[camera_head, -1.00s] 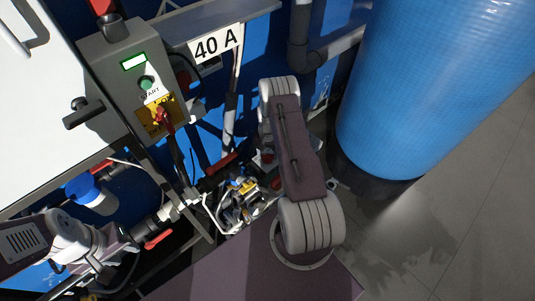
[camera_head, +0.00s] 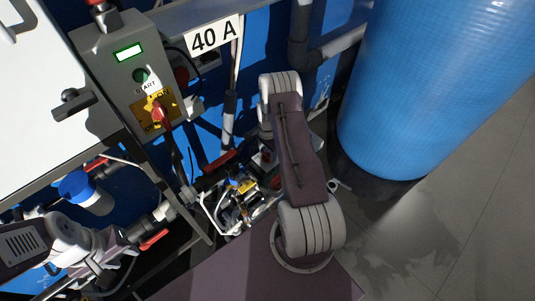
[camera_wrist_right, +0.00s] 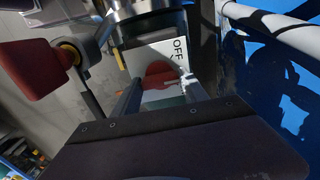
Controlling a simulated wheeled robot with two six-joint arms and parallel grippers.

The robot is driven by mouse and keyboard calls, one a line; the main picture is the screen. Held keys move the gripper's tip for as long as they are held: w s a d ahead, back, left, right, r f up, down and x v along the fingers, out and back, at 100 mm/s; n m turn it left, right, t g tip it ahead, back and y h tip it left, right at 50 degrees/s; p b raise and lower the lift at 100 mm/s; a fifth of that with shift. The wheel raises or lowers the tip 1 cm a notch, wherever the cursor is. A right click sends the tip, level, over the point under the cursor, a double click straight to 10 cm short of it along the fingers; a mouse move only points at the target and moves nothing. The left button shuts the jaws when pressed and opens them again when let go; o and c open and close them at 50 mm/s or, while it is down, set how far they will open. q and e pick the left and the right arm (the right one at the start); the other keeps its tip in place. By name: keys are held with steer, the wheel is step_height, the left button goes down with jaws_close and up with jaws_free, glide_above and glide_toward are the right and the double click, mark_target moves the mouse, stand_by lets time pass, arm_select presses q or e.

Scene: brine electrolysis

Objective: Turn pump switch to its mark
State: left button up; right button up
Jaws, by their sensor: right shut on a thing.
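In the right wrist view, a red switch knob (camera_wrist_right: 160,72) sits on a white plate marked OFF (camera_wrist_right: 152,52). My right gripper (camera_wrist_right: 163,86) is shut on this knob, with a finger on each side of it. Any mark other than OFF is hidden or out of view. In the head view, my right forearm hides that gripper and knob. My left gripper (camera_head: 118,246) is at the lower left, near the pipework and away from the knob; its fingers are too unclear to tell their opening.
A grey control box (camera_head: 103,70) with a green display and a red switch on yellow stands upper left. A large blue tank (camera_head: 435,80) stands right. Pipes and red-handled valves crowd the lower left. The right floor is clear.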

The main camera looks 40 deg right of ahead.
mark_target(268, 153)
steer(key=m+b, duration=0.1)
steer(key=m, duration=0.3)
steer(key=shift+m, duration=0.3)
steer(key=m, duration=0.4)
steer(key=shift+m, duration=0.3)
steer(key=o, duration=1.4)
step_height(268, 153, up, 9)
steer(key=shift+r, duration=0.1)
